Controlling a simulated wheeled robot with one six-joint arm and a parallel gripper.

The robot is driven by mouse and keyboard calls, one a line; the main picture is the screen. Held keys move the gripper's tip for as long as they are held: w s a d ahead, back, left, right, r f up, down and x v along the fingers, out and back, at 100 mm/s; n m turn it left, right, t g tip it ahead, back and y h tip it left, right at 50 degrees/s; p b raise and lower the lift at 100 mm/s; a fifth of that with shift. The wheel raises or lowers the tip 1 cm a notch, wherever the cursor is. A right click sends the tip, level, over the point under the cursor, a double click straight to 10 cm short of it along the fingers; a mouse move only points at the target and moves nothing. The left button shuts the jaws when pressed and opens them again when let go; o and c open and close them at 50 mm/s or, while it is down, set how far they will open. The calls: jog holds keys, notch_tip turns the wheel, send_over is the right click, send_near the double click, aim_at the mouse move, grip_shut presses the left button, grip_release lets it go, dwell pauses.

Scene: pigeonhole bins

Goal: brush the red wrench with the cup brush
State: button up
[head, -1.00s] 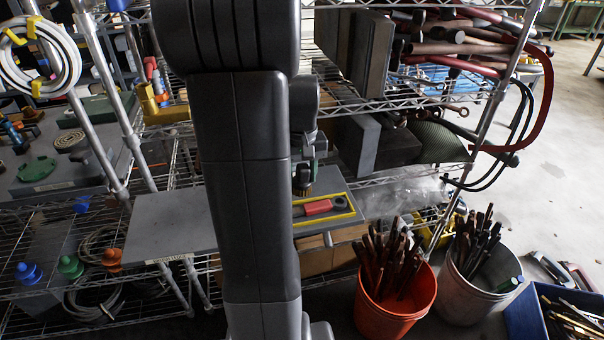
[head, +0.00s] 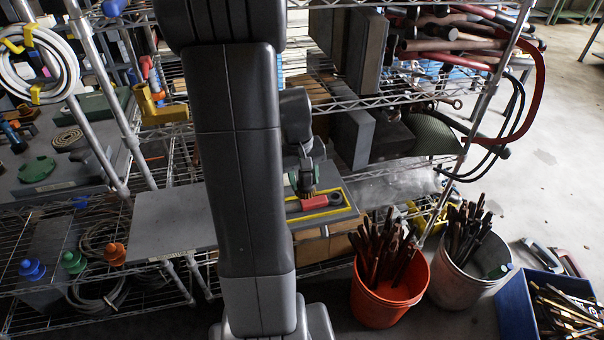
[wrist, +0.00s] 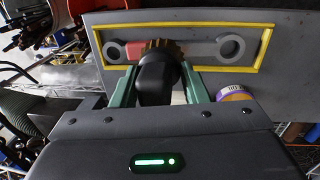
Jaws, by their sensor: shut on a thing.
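The red wrench (head: 315,202) lies flat on a grey shelf board, inside a yellow rectangular outline (head: 345,205). In the wrist view it has a red part (wrist: 132,50), a grey shank and a ring end (wrist: 231,47). My gripper (head: 304,178) has green fingers shut on the black body of the cup brush (wrist: 156,80). The brush's brown bristles (wrist: 162,46) point down and overlap the red part of the wrench; whether they touch it I cannot tell. The bristles hide a stretch of the wrench.
A purple and yellow labelled object (wrist: 233,93) shows beside my right finger. An orange bucket (head: 385,312) and a white bucket (head: 455,285) of tools stand at the right. A wire shelf with boxes rises behind. A bare grey board (head: 170,222) lies to the left.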

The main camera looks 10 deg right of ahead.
aim_at(304, 191)
notch_tip(304, 191, down, 5)
jog(key=b, duration=0.3)
jog(key=shift+r, duration=0.15)
jog(key=shift+w+f+b, duration=0.15)
jog(key=shift+f+b, duration=0.1)
jog(key=shift+b, duration=0.05)
jog(key=shift+w+r+p, duration=0.3)
jog(key=shift+w, duration=0.75)
jog(key=shift+f+b, duration=0.35)
jog(key=shift+f, duration=0.2)
